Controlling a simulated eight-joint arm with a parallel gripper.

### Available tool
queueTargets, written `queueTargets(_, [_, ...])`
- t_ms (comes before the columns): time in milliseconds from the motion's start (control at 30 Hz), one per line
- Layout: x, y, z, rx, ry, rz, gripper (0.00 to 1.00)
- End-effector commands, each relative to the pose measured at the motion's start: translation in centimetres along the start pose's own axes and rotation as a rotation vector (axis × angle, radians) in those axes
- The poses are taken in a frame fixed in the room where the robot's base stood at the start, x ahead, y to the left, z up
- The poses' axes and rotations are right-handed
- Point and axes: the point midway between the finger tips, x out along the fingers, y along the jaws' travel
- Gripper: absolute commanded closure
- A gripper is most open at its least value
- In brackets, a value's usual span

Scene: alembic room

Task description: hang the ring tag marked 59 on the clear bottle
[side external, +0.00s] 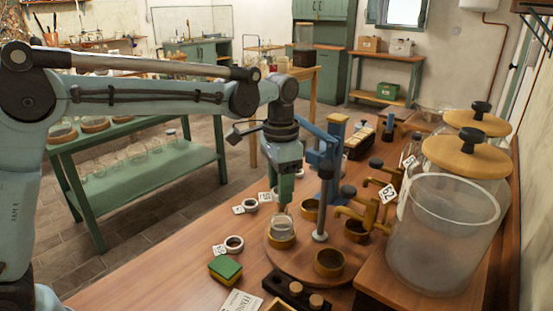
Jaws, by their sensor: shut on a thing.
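The bottle looks upright in a brass ring. A white ring tag (234,243) lies on the bench left of the stand. Another ring tag (250,205) lies farther back, and a third (264,197) is partly hidden behind my gripper. Their numbers are too small to read, so I cannot tell which is 59.
Large clear jars (440,235) crowd the right, near brass taps with a hanging tag (388,193). A green-topped sponge (225,269) lies at front left. The bench is clear at far left front.

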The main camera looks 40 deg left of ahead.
Motion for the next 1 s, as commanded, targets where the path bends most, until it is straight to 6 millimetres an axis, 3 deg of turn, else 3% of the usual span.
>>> queueTargets(600, [3.7, 0.0, 0.0, 0.000, 0.000, 0.000, 0.83])
queueTargets(1000, [4.3, 0.0, 0.0, 0.000, 0.000, 0.000, 0.83])
